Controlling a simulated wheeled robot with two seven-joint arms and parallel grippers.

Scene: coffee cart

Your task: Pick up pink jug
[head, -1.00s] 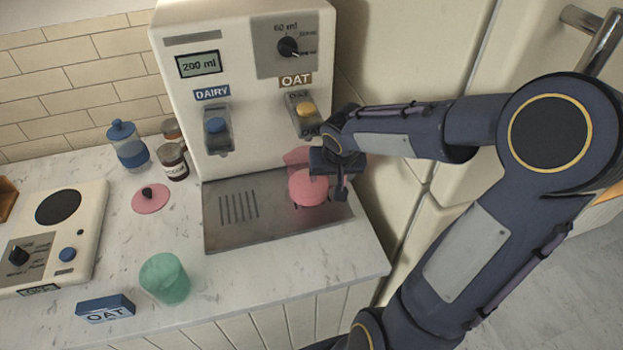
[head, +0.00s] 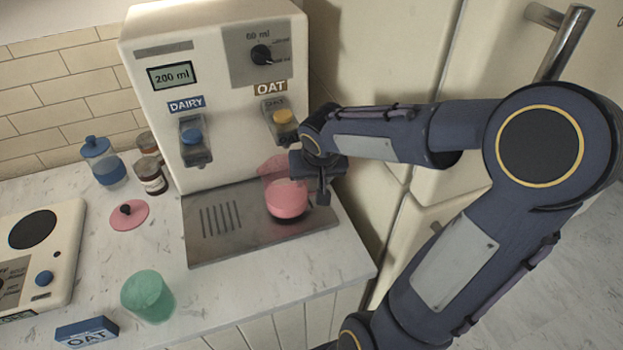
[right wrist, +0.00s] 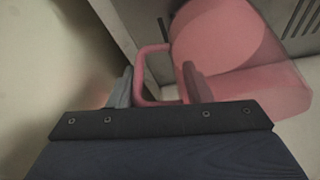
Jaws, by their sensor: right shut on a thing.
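The pink jug (head: 288,197) is upright at the right part of the dispenser's metal tray, below the OAT outlet. It is see-through at the top and holds a pink-looking filling lower down. My right gripper (head: 322,187) is at the jug's right side. In the right wrist view the jug (right wrist: 235,50) fills the upper right, and my right gripper (right wrist: 158,88) is shut on its handle (right wrist: 142,75), which passes between the fingers. I cannot tell whether the jug's base touches the tray. My left gripper is not in view.
The dispenser (head: 225,90) stands behind the metal tray (head: 225,245). Cabinet doors (head: 400,45) rise at right.

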